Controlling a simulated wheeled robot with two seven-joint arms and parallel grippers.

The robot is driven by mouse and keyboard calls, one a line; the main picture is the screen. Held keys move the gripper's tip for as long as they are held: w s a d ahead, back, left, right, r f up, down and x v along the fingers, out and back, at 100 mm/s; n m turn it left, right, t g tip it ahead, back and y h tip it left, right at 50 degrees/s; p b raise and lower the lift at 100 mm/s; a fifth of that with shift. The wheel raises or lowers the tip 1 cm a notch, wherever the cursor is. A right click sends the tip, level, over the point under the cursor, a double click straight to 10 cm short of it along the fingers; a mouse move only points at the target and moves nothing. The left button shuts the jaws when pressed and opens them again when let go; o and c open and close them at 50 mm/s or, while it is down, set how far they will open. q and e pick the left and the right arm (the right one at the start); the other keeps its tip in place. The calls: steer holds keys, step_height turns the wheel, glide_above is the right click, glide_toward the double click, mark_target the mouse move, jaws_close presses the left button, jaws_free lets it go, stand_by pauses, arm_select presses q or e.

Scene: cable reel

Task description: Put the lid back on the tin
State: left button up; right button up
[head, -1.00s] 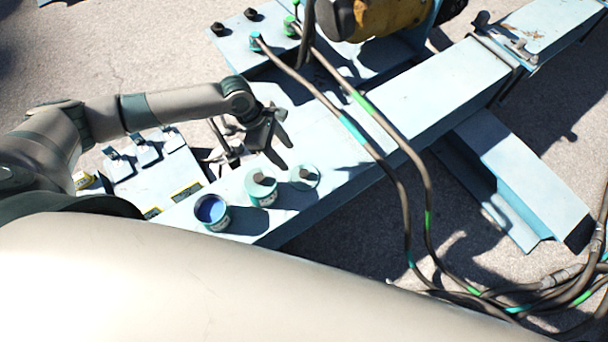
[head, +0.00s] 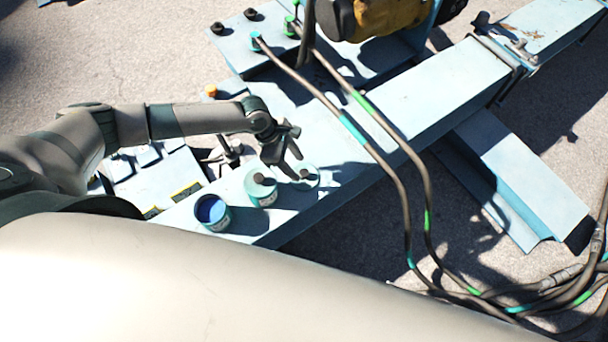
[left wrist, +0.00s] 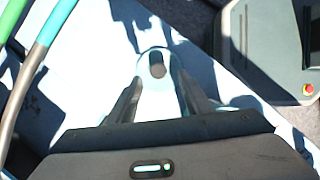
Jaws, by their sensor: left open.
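A blue open tin (head: 212,213) stands on the pale blue beam, with dark blue inside. A second tin, teal and white (head: 262,192), stands to its right with a dark knob on its closed top. A loose round pale teal lid (head: 311,180) with a dark knob lies on the beam right of that tin. My left gripper (head: 292,153) is open and empty, just behind and above the lid. In the left wrist view the lid (left wrist: 154,57) lies ahead, in line with the gap between the open fingers (left wrist: 160,88). My right gripper is not in view.
The pale blue beam (head: 430,95) runs to the upper right, with free room beyond the lid. Two hoses (head: 352,128) arch over it to the right. Capped fittings (head: 217,28) and a yellow-brown machine part (head: 385,20) are at the back.

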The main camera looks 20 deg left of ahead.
mark_target(304, 173)
arm_select(q)
steer(key=shift+x, duration=2.15)
steer(key=shift+w+d+r, duration=0.1)
steer(key=shift+w+d, duration=0.05)
steer(key=shift+w, duration=0.05)
steer(key=c, duration=1.1)
